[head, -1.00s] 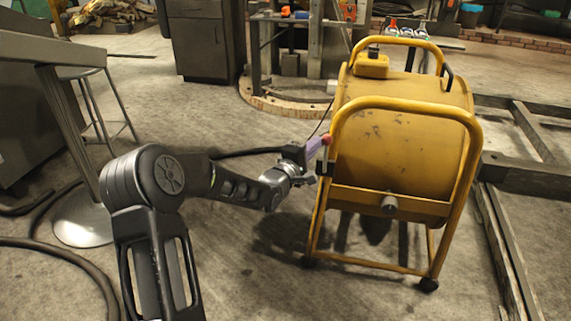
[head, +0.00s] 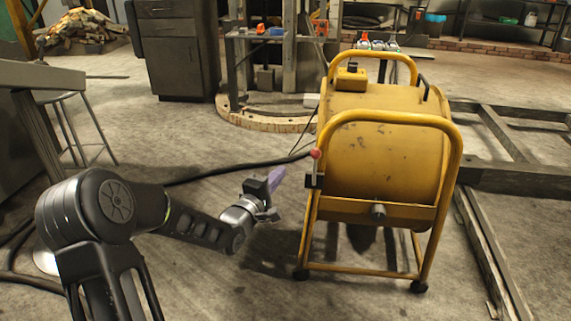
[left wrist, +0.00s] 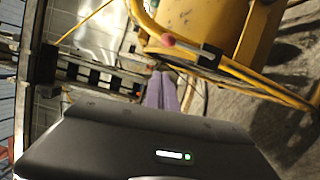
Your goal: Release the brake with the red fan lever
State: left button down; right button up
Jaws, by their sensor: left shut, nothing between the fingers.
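The yellow drum fan (head: 385,150) stands on a tube frame at the centre right of the head view. Its lever has a red knob (head: 315,154) and sits on the left upright of the frame, above a dark bracket. The red knob also shows in the left wrist view (left wrist: 168,40). My left gripper (head: 277,178) has purple fingers, which are shut and empty. It is left of the lever and a little lower in the head view, with a gap between them. The purple fingers (left wrist: 161,92) also show together in the left wrist view. My right gripper is not in view.
A dark hose (head: 230,172) runs across the floor behind my left arm. A stool (head: 75,130) and a table edge stand at the left. Wooden beams (head: 478,245) lie right of the fan. Floor between my left gripper and the fan is clear.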

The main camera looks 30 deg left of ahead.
pick_arm(q)
jog(key=s, duration=0.2)
jog(key=shift+s, duration=0.35)
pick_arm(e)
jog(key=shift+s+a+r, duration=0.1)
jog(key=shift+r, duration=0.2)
